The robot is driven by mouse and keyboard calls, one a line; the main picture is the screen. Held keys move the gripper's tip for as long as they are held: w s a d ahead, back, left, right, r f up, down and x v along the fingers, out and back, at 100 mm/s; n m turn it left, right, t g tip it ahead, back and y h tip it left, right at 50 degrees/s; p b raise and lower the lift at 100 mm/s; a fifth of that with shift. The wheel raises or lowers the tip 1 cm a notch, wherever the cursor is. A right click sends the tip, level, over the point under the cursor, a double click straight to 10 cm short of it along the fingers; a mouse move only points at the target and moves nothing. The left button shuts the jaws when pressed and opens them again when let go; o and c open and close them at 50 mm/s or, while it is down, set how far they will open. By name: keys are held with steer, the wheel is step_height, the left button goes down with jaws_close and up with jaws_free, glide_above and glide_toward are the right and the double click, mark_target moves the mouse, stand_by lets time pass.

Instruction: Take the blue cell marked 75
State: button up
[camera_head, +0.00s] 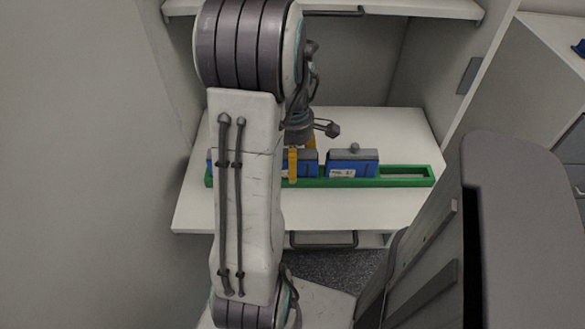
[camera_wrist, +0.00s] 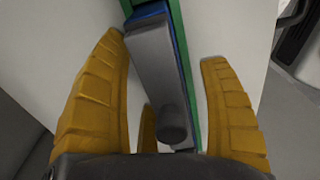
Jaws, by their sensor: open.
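A green tray (camera_head: 405,182) holds blue cells with grey tops. One blue cell (camera_head: 308,165) sits at my gripper (camera_head: 294,162), partly hidden by my arm and a yellow finger. A second blue cell (camera_head: 352,168) with a white label and a round knob on top stands to its right. A sliver of blue (camera_head: 209,160) shows left of my arm. In the wrist view my yellow fingers (camera_wrist: 163,55) are spread on both sides of a cell's grey top (camera_wrist: 155,62) and knob, with gaps left. The label numbers are too small to read.
The tray rests on a white shelf (camera_head: 195,212) inside an open cabinet, with side walls close by and another shelf (camera_head: 400,9) above. The tray's right-end slot (camera_head: 403,175) is empty. A drawer cabinet (camera_head: 550,75) stands at the right.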

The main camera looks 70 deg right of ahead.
steer(key=shift+f, duration=0.3)
steer(key=shift+c, duration=0.3)
steer(key=shift+r, duration=0.1)
steer(key=c, duration=1.3)
steer(key=shift+r, duration=0.1)
